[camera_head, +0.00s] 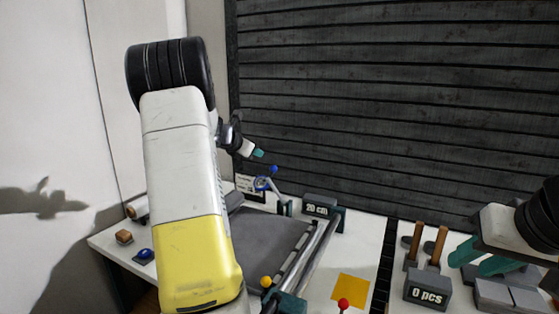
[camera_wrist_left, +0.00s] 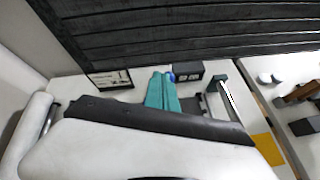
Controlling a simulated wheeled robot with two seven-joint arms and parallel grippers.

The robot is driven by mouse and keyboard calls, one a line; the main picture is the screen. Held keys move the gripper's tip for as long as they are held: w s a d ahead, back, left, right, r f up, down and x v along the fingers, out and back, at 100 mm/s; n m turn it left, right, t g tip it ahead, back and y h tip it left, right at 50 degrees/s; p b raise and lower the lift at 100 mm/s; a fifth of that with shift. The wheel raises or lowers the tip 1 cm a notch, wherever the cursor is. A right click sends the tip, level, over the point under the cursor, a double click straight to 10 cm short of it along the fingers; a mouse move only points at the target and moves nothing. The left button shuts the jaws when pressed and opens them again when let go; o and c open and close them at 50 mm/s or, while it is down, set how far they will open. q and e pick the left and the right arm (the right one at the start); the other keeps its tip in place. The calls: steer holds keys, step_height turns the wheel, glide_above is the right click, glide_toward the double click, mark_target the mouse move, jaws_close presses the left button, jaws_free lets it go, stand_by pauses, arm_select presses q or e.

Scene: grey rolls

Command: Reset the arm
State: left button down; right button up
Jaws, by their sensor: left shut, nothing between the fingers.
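My left arm rises large across the left half of the head view, and its gripper (camera_head: 259,153) is small behind the arm, above the back of the table. In the left wrist view the teal fingers of my left gripper (camera_wrist_left: 162,92) lie together, with nothing seen between them. My right gripper (camera_head: 482,258) shows at the right edge, over the right table. Its teal fingers look spread apart, with no held thing visible.
A grey machine bed (camera_head: 265,240) with metal rails lies under my left arm. A "20 cm" display (camera_head: 319,205) stands at its back. An orange square (camera_head: 350,290), a red knob (camera_head: 343,304), a "0 pcs" box (camera_head: 427,294) and wooden-handled tools (camera_head: 437,245) are to the right. A dark slatted wall closes the back.

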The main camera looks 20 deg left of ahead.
arm_select(q)
steer(key=shift+s+a+r, duration=0.25)
steer(key=shift+s+r, duration=0.35)
steer(key=shift+s, duration=0.05)
steer(key=s+d+r+m+g+h, duration=0.1)
steer(key=s+d+r+m+g, duration=0.15)
steer(key=s+d+m, duration=0.7)
steer(key=s+d+r+m+g+h, duration=0.1)
steer(key=s+d+r+m, duration=0.35)
steer(key=d, duration=0.75)
steer(key=s+d+f+m, duration=0.2)
steer(key=s+m, duration=0.4)
steer(key=s, duration=0.1)
steer(key=s+d+f+m+g+y, duration=0.1)
steer(key=s+d+f+m, duration=0.1)
steer(key=s+m, duration=0.3)
steer(key=s+d+f+m+g+y, duration=0.1)
steer(key=s+d+f+m, duration=0.1)
steer(key=s+m, duration=0.4)
steer(key=s+f, duration=0.1)
steer(key=s, duration=0.4)
steer(key=shift+d+f+m, duration=0.2)
steer(key=shift+f+m, duration=0.1)
steer(key=shift+f, duration=0.05)
